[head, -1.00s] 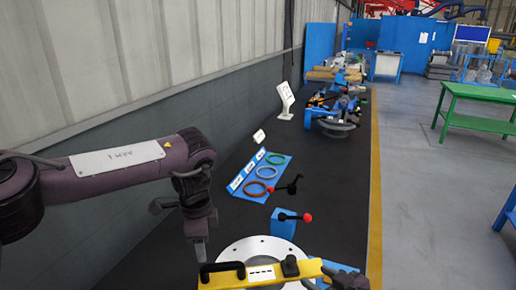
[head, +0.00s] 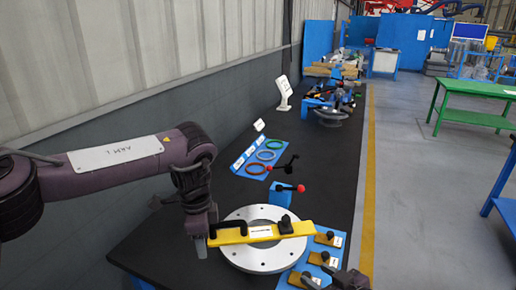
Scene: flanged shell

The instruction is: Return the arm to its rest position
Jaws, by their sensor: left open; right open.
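A yellow bar (head: 262,234) with a black handle, a white label and a black knob lies across a pale, round flange ring (head: 233,262) on the dark bench. My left gripper (head: 201,246) points down beside the bar's left end; its fingers are small and partly merged in the picture, and I see nothing held in them. I cannot tell whether they touch the bar. My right gripper (head: 328,280) shows only in part at the bottom edge, near the yellow pieces, with nothing visible in it.
Blue trays with several yellow pieces (head: 327,239) sit right of the ring.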

